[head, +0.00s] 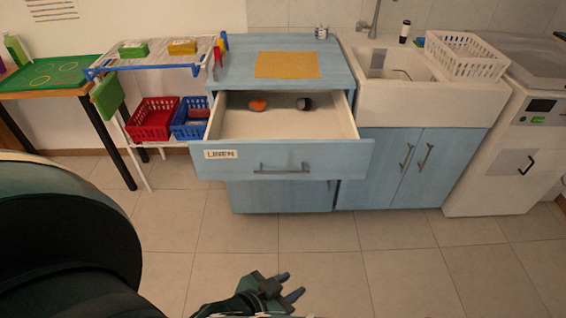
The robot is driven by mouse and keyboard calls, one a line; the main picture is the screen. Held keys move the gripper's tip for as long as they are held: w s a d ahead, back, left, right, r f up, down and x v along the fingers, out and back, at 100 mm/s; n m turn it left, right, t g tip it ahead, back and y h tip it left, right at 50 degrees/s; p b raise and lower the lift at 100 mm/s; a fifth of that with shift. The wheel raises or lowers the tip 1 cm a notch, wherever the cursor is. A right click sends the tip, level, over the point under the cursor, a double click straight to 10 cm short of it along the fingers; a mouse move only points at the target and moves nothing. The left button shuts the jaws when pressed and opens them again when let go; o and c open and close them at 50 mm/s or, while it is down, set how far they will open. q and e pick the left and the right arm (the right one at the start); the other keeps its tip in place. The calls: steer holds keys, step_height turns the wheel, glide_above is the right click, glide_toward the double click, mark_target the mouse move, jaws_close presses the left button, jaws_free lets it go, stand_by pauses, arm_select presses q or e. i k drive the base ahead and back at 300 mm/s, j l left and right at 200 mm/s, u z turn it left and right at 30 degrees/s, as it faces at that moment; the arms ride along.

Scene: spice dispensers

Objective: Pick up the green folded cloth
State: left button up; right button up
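A green folded cloth (134,50) lies on top of the white and blue drying rack (150,68) at the back left. A yellow folded cloth (182,47) lies to its right on the same rack. Another green cloth (107,97) hangs at the rack's left end. My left gripper (291,285) is low at the bottom middle, over the floor, far from the rack. Its two fingers are apart with nothing between them. My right gripper is not in view.
An open drawer labelled LINEN (290,158) juts from the blue cabinet, holding an orange item (257,104) and a dark item (304,103). Red (152,119) and blue (190,118) baskets stand below the rack. A green-topped table (45,75) stands left. The tiled floor ahead is clear.

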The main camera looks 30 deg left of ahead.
mark_target(133, 51)
steer(key=u, duration=2.8)
steer(key=i+u, duration=0.15)
steer(key=i, duration=2.9)
steer(key=i+z, duration=0.15)
steer(key=i, duration=0.3)
steer(key=i+j+z, duration=0.15)
steer(key=i, duration=0.3)
steer(key=i+j+z, duration=0.15)
steer(key=i, duration=0.3)
steer(key=z, duration=1.8)
